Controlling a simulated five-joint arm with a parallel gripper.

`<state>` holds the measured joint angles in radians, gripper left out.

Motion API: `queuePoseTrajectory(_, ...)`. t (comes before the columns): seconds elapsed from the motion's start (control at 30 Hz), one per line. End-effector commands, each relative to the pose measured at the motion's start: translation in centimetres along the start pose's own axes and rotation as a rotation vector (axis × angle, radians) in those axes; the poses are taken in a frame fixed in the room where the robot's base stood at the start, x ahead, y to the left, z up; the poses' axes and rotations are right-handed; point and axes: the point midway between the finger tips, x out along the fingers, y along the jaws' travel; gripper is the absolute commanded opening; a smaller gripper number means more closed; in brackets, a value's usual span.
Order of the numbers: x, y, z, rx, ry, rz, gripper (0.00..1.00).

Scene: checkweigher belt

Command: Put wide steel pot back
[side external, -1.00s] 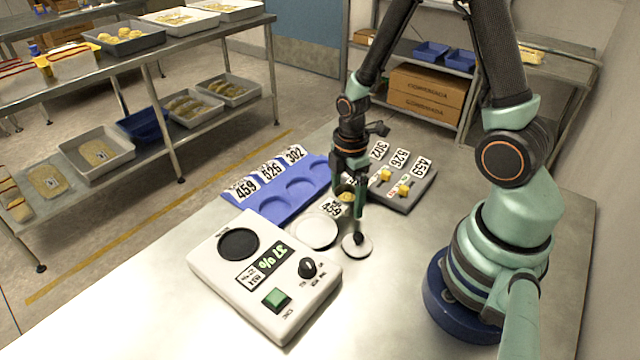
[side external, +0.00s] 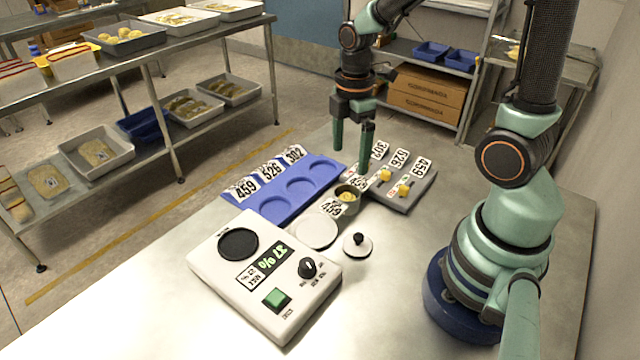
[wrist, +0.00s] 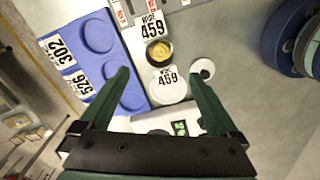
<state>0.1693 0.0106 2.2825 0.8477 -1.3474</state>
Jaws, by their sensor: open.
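A steel pot (side external: 349,191) stands open on the table with yellow contents inside. It also shows in the wrist view (wrist: 158,52), with 459 labels on either side of it. A small round lid (side external: 357,246) with a black knob lies apart from it on the table; it is at the right in the wrist view (wrist: 203,69). A blue tray (side external: 262,212) has round recesses, all empty, and labels 459, 526 and 302. My gripper (side external: 352,162) is open and empty, above and behind the pot.
A white device (side external: 238,282) with a dial, a green button and a display stands in front. A flat pale disc (side external: 316,231) lies between it and the pot. A grey board (side external: 408,203) with number labels and yellow knobs is at the right. The table front is clear.

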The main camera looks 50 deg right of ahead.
Motion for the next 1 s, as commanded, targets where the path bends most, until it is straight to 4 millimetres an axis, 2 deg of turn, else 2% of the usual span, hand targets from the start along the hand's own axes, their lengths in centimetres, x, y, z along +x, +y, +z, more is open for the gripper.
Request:
queuePoseTrajectory(0.13, -1.2, 0.0, -0.2, 0.046, 0.006, 0.023, 0.96)
queuePoseTrajectory(0.23, -2.9, -0.2, -0.8, 0.169, 0.027, 0.077, 0.96)
queuePoseTrajectory(0.4, -7.0, -1.1, -2.3, 0.517, 0.127, 0.2, 0.96)
queuePoseTrajectory(0.6, -10.6, -2.7, -3.5, 0.907, 0.301, 0.281, 0.96)
queuePoseTrajectory(0.8, -12.3, -3.7, -4.0, 1.117, 0.415, 0.291, 0.96)
queuePoseTrajectory(1.0, -12.4, -3.9, -4.1, 1.157, 0.434, 0.288, 0.96)
